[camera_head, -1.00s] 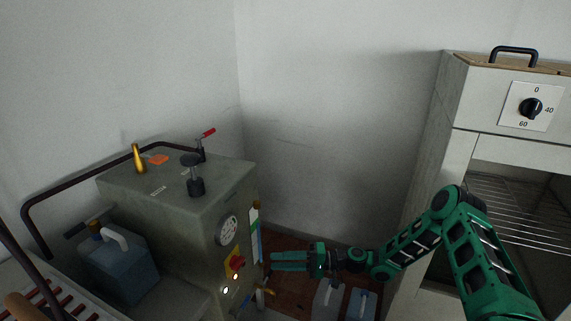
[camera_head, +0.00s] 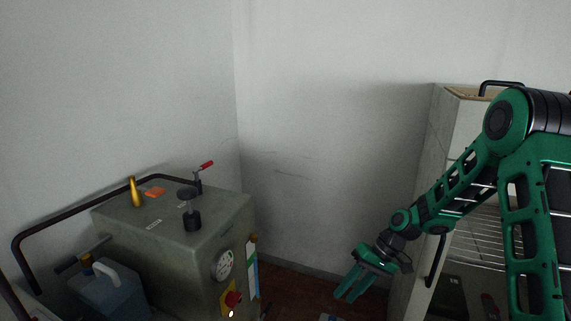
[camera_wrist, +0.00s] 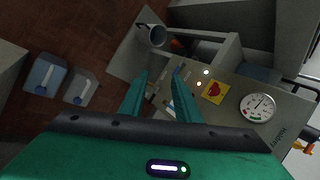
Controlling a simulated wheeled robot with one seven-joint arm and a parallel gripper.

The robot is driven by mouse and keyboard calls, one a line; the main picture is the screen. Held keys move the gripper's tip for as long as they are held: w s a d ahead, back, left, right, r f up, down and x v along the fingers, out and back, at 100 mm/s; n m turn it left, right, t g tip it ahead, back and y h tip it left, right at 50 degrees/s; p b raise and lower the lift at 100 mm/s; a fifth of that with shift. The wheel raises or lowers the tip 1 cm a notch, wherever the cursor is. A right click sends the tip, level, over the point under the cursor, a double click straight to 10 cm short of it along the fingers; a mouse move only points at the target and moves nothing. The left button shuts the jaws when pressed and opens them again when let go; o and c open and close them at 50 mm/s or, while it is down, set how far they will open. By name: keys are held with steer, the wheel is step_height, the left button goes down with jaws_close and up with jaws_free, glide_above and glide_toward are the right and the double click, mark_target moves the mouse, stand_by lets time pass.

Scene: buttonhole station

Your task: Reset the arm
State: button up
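My green gripper (camera_head: 352,284) hangs over the gap between the grey machine and the white oven cabinet in the head view, tilted down and to the left. Its two fingers stand apart with nothing seen between them. In the wrist view the open fingers (camera_wrist: 160,98) point toward the machine's lower front and the floor beside it. My arm reaches in from the right, in front of the cabinet.
The cabinet (camera_head: 432,150) stands at right with wire racks. A blue jug (camera_head: 108,297) is at lower left. Two jugs (camera_wrist: 45,75) (camera_wrist: 81,89) stand on the brown floor.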

steer(key=s+d+r+m+t+h, duration=0.1)
steer(key=s+d+r+m+h, duration=0.3)
steer(key=s+d+r, duration=1.1)
steer(key=s+d+r+m+h, duration=0.1)
steer(key=s+d+r+m, duration=0.1)
steer(key=s, duration=0.6)
steer(key=s+d+r+m+h, duration=0.1)
steer(key=s+d+r+m, duration=0.1)
steer(key=s+d, duration=0.3)
steer(key=s+r, duration=0.1)
steer(key=s, duration=0.3)
steer(key=shift+d+r+h, duration=0.15)
steer(key=shift+d+h, duration=0.15)
steer(key=shift+t, duration=0.3)
steer(key=shift+w+f, duration=0.25)
steer(key=shift+w, duration=0.35)
